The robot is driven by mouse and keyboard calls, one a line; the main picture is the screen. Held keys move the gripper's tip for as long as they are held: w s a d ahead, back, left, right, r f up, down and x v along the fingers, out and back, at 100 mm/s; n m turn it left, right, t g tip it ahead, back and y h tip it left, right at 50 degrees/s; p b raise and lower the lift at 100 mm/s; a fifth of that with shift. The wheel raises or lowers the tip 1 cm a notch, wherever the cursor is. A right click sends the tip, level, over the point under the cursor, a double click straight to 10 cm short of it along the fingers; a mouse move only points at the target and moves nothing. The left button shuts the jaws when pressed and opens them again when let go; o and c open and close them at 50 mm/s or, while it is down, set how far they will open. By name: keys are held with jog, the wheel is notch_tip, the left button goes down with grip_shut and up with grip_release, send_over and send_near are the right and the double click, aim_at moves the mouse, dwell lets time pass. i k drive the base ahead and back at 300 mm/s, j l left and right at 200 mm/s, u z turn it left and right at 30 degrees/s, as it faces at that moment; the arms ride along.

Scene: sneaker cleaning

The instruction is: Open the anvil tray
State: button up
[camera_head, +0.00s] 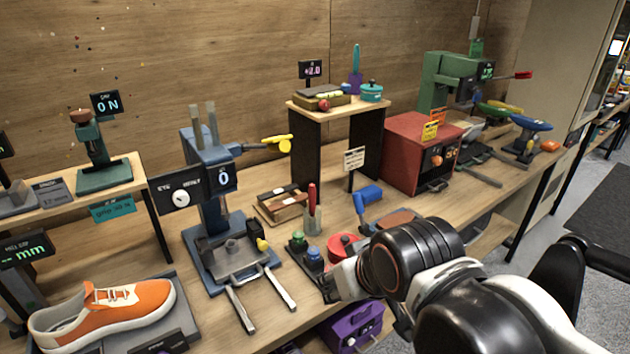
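A blue press (208,180) with a "0" display stands left of centre on the bench. A grey tray, likely the anvil tray (232,262), sits low at its base. Two bare metal rails (240,309) stick out from the press toward the front edge. A small yellow-topped part (262,245) is at the tray's right side. My gripper (327,288) is to the right of the rails, apart from the tray. Its fingers are mostly hidden by my wrist, so I cannot see their opening.
An orange sneaker (110,310) lies on a grey stand at the front left. Green and blue knobs (313,257) and a red round item (343,246) are close to my gripper. A purple box (352,326) is below the front edge. A yellow-handled lever (277,143) extends right from the press.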

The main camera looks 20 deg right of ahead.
aim_at(232, 259)
jog(key=i, duration=0.1)
jog(key=k+l+u, duration=0.25)
jog(key=l, duration=0.25)
jog(key=k+l+u, duration=0.1)
jog(key=l+u, duration=0.15)
jog(key=l, duration=0.25)
jog(key=k+l+u, duration=0.2)
jog(key=l, duration=0.2)
jog(key=k+l+u, duration=0.25)
jog(key=i+l, duration=0.2)
jog(key=i+j, duration=0.35)
jog(key=i+j+u, duration=0.1)
jog(key=i+j, duration=0.2)
jog(key=i, duration=0.3)
